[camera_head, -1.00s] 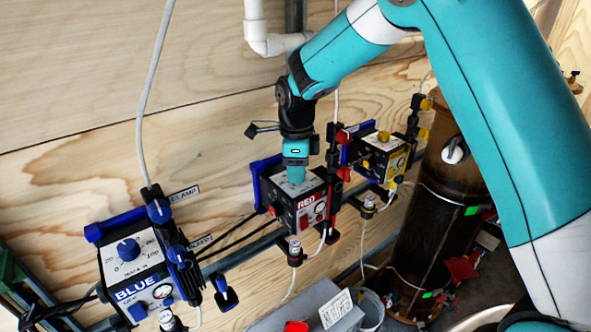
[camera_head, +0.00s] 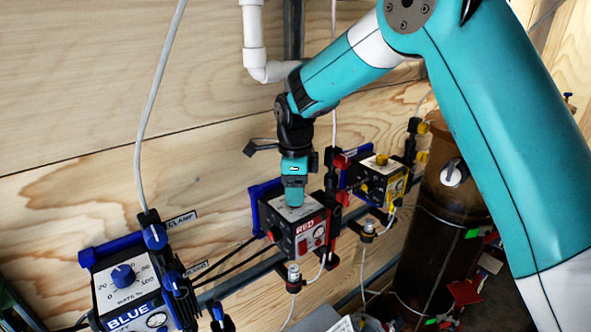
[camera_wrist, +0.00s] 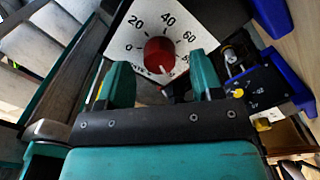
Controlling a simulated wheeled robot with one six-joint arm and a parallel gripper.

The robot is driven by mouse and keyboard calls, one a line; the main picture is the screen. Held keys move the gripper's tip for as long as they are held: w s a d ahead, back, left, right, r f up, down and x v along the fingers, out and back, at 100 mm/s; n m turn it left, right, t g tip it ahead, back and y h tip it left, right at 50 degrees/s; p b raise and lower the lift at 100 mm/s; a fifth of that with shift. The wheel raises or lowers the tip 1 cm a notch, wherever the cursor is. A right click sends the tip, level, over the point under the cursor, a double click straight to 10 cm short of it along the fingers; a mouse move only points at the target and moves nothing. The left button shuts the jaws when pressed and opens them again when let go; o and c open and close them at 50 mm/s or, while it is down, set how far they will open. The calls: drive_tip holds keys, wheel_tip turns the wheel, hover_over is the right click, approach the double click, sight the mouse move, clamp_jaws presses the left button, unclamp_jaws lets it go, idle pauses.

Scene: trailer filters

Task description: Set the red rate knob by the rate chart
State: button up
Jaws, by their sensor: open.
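The red pump box (camera_head: 312,240) hangs on the rail in the middle of the head view. My gripper (camera_head: 294,203) points down at its top dial face and hides the knob there. In the wrist view the red knob (camera_wrist: 160,54) sits on a white dial plate (camera_wrist: 125,38) with numbers such as 20, 40 and 60. My gripper (camera_wrist: 163,82) is open, its two teal fingers apart on either side below the knob in the picture. Whether they touch it is not clear. The knob's pointer is hard to read. No readable rate chart shows.
A blue pump box (camera_head: 128,290) is at lower left and a yellow one (camera_head: 380,180) stands close to the right. A black and red clamp (camera_head: 333,205) stands beside the red box. A brown cylinder (camera_head: 440,200) is at right. Cables and tubes hang around.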

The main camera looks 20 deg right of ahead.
wheel_tip(320, 180, up, 11)
drive_tip(key=b, duration=0.2)
drive_tip(key=shift+f+b, duration=0.2)
drive_tip(key=shift+b, duration=0.1)
